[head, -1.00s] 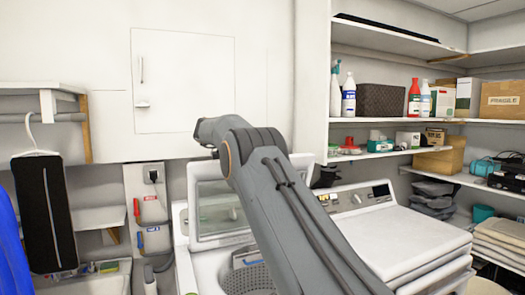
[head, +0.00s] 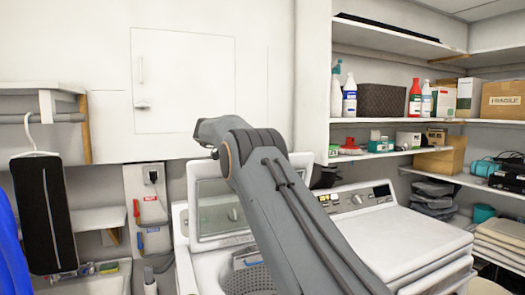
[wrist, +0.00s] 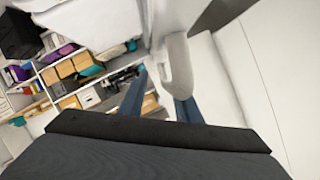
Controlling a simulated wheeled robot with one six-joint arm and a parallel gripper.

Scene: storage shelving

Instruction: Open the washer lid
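The washer (head: 183,240) stands left of centre in the head view. Its lid (head: 213,241) is raised nearly upright, with a window in it. The opening below shows the grey perforated drum (head: 250,281). My arm crosses in front of the washer and hides its right part. My gripper is hidden in the head view. In the wrist view the two blue-grey fingers of my gripper (wrist: 160,98) are apart. A pale rounded edge (wrist: 178,62) lies close to the right finger; I cannot tell whether they touch.
A second white machine (head: 400,235) with a control panel stands to the right. Shelves (head: 390,122) with bottles and boxes line the right wall. A black garment (head: 45,215) on a hanger hangs at the left. A wall cabinet door (head: 183,80) is above.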

